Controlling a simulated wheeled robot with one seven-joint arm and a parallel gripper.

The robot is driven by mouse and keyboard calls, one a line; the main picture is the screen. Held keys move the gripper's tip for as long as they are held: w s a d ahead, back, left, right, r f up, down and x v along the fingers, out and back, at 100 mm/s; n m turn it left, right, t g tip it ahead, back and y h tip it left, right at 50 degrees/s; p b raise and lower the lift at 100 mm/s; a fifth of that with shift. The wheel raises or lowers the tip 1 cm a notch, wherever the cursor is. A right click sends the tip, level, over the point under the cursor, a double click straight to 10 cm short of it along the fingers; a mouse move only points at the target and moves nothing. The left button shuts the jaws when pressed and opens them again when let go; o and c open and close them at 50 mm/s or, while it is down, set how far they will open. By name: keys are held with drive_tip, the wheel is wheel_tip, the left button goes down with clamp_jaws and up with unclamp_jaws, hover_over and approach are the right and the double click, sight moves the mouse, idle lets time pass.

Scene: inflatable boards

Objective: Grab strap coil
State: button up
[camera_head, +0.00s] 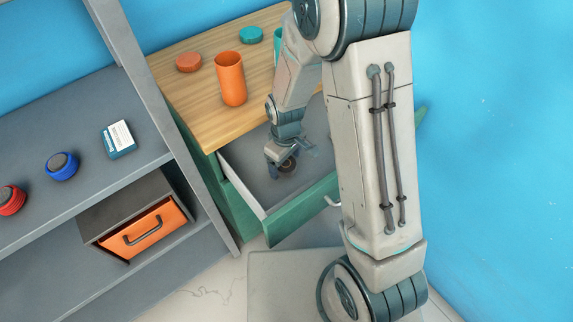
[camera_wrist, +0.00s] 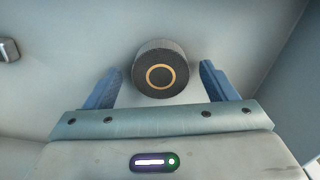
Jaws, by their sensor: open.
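The strap coil (camera_wrist: 160,70) is a dark round roll with an orange ring on its face. It lies on the grey floor of the open green drawer (camera_head: 305,215). In the wrist view it sits between and slightly beyond the two blue fingers of my gripper (camera_wrist: 160,85), with a gap on each side. The fingers are open and hold nothing.
A grey shelf (camera_head: 85,120) with small items stands at left.

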drive_tip(key=c, duration=1.1)
drive_tip(key=shift+r, duration=0.1)
